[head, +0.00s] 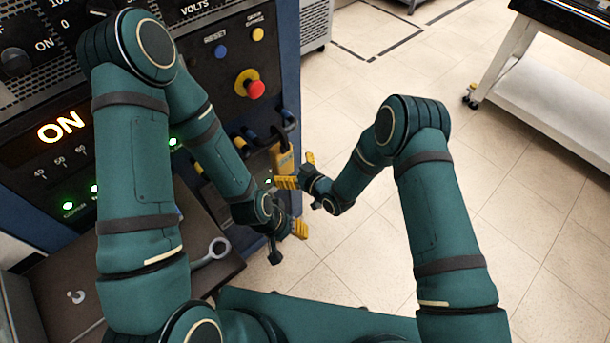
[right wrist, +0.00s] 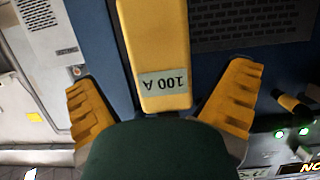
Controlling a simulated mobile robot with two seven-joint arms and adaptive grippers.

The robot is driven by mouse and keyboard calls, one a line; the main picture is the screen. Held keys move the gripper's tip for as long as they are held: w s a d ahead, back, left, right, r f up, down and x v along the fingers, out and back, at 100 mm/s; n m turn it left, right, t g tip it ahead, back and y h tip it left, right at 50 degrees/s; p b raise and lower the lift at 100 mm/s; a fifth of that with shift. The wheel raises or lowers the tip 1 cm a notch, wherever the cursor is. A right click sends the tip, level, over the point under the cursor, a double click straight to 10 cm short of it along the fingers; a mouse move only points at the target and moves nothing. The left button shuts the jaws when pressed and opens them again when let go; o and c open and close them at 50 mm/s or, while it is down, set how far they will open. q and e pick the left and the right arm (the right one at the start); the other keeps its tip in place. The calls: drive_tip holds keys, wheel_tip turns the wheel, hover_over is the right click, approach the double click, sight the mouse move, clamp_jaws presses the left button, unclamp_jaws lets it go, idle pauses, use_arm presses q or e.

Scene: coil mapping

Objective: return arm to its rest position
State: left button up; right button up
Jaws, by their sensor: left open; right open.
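My right gripper (head: 293,171) is the upper one in the head view, in front of the cabinet's right edge. It is open and empty. In the right wrist view its two yellow fingers stand apart on either side of a yellow block (right wrist: 165,55) labelled "100 A". Whether they touch it cannot be told. The yellow block (head: 283,156) also shows in the head view, below a dark loop near the cabinet edge. My left gripper (head: 288,240) is open, lower down, just below the right one. Part of it is hidden by its arm.
The blue cabinet (head: 288,60) with a lit "ON" display and a red stop button (head: 256,89) fills the left. A brown surface (head: 120,262) with a grey wrench-like tool (head: 214,250) lies beneath my left arm. A white cart (head: 545,105) stands upper right. The tiled floor between is clear.

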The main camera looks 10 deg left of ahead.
drive_tip(key=v, duration=0.7)
drive_tip(key=shift+s+d+r, duration=0.15)
drive_tip(key=shift+d+r, duration=0.05)
drive_tip(key=s+d+f+m+g+h, duration=0.1)
drive_tip(key=s+d+m+h, duration=0.15)
drive_tip(key=d, duration=0.35)
drive_tip(key=s+d+f+m+g+h, duration=0.1)
drive_tip(key=s+d+m+h, duration=0.1)
drive_tip(key=d+m+h, duration=0.3)
drive_tip(key=s+d+m+g, duration=0.4)
drive_tip(key=s+d, duration=0.3)
drive_tip(key=s, duration=0.5)
drive_tip(key=shift+r+g, duration=0.35)
drive_tip(key=shift+g, duration=0.35)
drive_tip(key=shift+m, duration=0.25)
